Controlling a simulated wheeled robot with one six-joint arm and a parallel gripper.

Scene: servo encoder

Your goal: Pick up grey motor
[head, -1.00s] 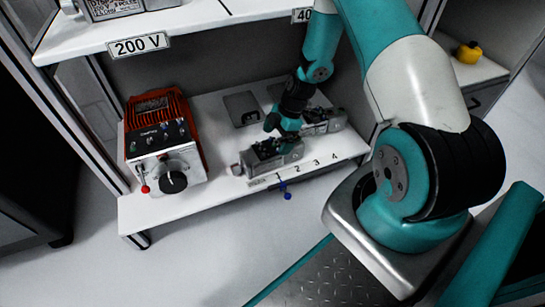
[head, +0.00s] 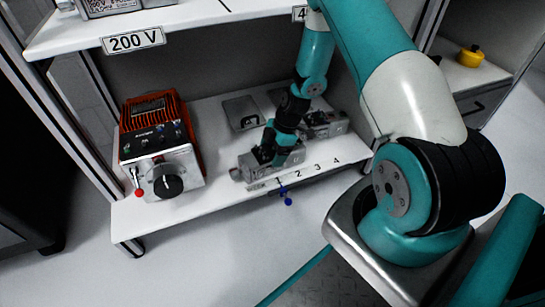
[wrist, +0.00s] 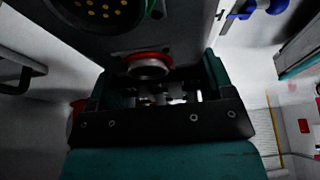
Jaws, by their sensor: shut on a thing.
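The grey motor (head: 247,166) lies on its side on the lower white shelf, at the front by the number 1. My gripper (head: 270,153) comes down on it from above and is shut on it, hiding part of its body. In the wrist view my gripper (wrist: 150,97) is at the grey motor (wrist: 175,35), which fills the top of the picture. A round connector with gold pins (wrist: 96,9) and a red ring (wrist: 148,60) show there. I cannot tell any gap between the motor and the shelf.
A second grey motor (head: 328,124) lies close behind, to the right. A red and white device (head: 161,160) with a black knob stands on the left. The upper shelf (head: 190,22) overhangs the lower one. Blue knobs (head: 286,198) hang at the front edge.

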